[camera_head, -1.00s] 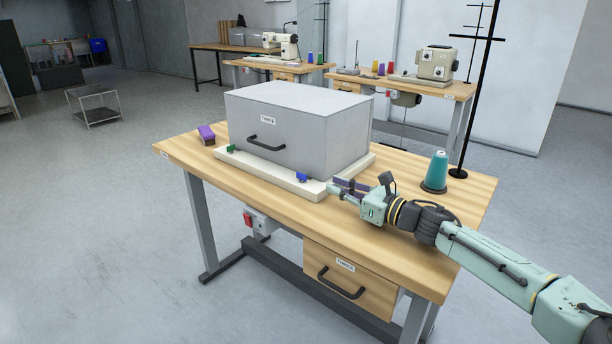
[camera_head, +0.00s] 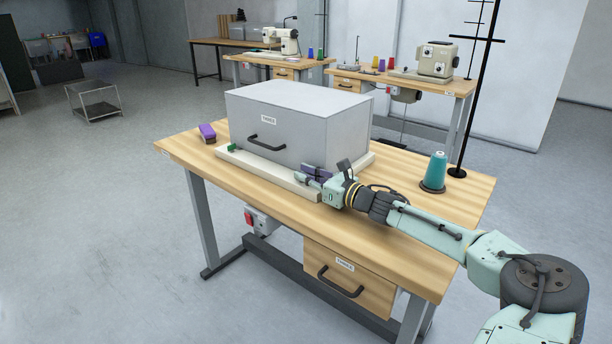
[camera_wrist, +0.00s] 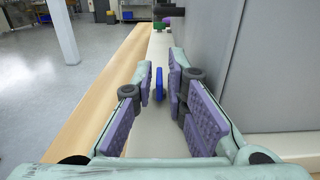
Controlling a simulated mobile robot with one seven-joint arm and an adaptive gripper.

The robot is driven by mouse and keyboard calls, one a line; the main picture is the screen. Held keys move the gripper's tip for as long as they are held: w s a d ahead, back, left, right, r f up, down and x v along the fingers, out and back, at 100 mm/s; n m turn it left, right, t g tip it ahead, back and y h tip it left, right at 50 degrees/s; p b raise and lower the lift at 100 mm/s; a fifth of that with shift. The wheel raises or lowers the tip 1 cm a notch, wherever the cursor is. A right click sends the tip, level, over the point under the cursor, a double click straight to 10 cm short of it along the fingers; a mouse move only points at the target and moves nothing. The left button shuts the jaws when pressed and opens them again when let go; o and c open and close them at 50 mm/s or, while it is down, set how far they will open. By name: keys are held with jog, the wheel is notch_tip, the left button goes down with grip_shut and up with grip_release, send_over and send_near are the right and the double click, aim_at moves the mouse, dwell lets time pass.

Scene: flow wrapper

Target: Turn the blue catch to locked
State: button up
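The blue catch (camera_wrist: 159,84) stands on the pale base strip between the fingers of my gripper (camera_wrist: 156,92) in the wrist view. The fingers have purple pads and are open, with the catch closer to the right finger; I cannot tell if it touches. In the head view my gripper (camera_head: 305,176) reaches in from the right at the front right corner of the grey cover and hides the blue catch. A green catch (camera_head: 232,148) is at the left end of the base; it also shows ahead in the wrist view (camera_wrist: 159,27).
The grey cover (camera_head: 300,125) with a black handle (camera_head: 266,143) sits on the pale base (camera_head: 262,172), close to my gripper's right in the wrist view.

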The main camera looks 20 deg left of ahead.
jog(key=shift+c, duration=0.3)
grip_shut()
